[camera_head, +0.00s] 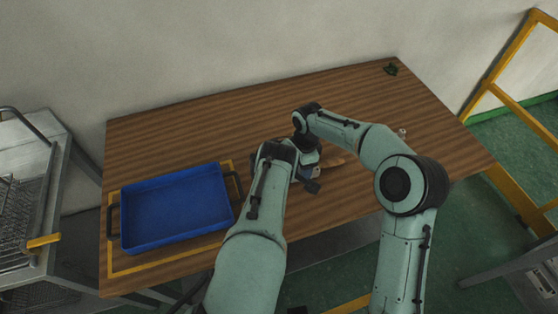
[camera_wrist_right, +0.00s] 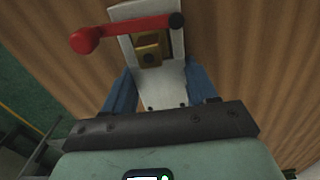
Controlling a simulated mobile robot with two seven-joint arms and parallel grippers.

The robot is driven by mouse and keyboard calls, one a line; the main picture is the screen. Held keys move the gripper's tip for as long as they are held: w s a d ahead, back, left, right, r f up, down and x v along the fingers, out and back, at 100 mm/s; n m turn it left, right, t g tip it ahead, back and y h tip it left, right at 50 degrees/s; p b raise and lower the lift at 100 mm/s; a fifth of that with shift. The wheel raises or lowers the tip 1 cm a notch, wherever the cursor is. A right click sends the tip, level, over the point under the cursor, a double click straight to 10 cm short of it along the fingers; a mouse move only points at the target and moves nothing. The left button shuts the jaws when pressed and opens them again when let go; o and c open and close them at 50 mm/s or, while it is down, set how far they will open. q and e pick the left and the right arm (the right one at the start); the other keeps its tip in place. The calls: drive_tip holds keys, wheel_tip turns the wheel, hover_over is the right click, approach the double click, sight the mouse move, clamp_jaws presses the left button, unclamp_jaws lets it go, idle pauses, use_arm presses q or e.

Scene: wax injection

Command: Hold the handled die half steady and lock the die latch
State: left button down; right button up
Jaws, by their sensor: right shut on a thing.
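The die (camera_wrist_right: 165,75) is a pale grey metal block in the right wrist view, with a brass-coloured block (camera_wrist_right: 148,52) in it. Its latch is a red lever (camera_wrist_right: 125,30) with a red ball knob, lying across the die from a dark pivot. My right gripper (camera_wrist_right: 160,88) has its blue fingers on both sides of the die and is shut on it.
A blue tray (camera_head: 127,215) with dark side handles stands at the table's left, inside a yellow outline. A small green thing (camera_head: 390,69) lies at the far right corner, and a small pale thing (camera_head: 402,132) behind my right arm. The wooden table (camera_head: 220,115) is clear at the back.

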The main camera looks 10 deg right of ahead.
drive_tip(key=shift+d+f, duration=0.1)
drive_tip(key=shift+d, duration=0.05)
drive_tip(key=o, duration=1.6)
